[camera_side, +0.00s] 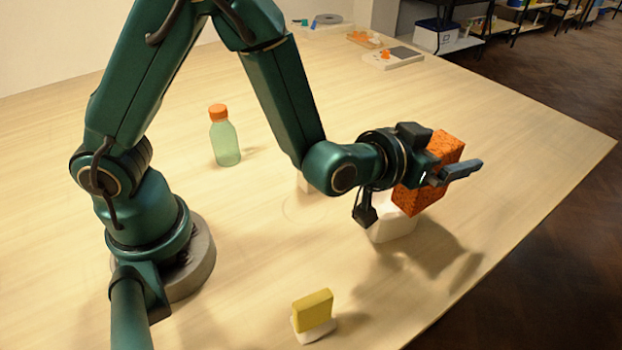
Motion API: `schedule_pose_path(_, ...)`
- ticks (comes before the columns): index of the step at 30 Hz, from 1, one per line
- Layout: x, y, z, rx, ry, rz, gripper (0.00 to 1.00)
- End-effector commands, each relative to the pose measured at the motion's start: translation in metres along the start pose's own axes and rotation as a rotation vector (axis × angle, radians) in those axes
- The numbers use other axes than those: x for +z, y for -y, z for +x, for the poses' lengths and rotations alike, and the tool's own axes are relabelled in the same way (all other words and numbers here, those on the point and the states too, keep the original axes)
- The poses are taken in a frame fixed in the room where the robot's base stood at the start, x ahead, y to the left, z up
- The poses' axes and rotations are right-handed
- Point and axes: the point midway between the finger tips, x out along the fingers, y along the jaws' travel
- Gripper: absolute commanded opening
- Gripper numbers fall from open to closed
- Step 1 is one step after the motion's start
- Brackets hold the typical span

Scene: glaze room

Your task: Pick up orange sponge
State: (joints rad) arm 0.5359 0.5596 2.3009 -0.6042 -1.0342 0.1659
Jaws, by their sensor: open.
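The orange sponge (410,201) is an upright, slightly tilted block with a pitted surface, right of the middle in the side view. A white holder (393,229) shows just below it; whether the sponge still touches it I cannot tell. My gripper (457,172) is at the sponge, pointing right, with its jaws open. A grey finger crosses in front of the sponge and reaches past its right side. The other finger is mostly hidden, so I cannot tell whether the sponge lies fully between them.
A yellow sponge (312,309) stands in a white holder (316,334) at the front. A green bottle with an orange cap (227,142) stands behind the arm. A white thing (303,183) is mostly hidden by my arm. Small items lie at the back; the right side of the table is clear.

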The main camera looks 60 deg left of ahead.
Motion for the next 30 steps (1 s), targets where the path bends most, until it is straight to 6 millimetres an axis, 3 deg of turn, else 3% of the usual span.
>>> schedule_pose_path(9,0.0002,0.0004,0.0039,0.0,0.001,0.0,0.97)
schedule_pose_path(11,0.0002,0.0003,0.0038,0.0,0.001,0.0,0.78)
schedule_pose_path(16,0.0001,0.0003,0.0037,0.0,0.001,0.0,0.13)
schedule_pose_path(18,0.0,0.0003,0.0037,0.0,0.001,0.0,0.01)
schedule_pose_path(30,-0.0086,0.0001,0.0013,0.0,-0.003,-0.002,0.01)
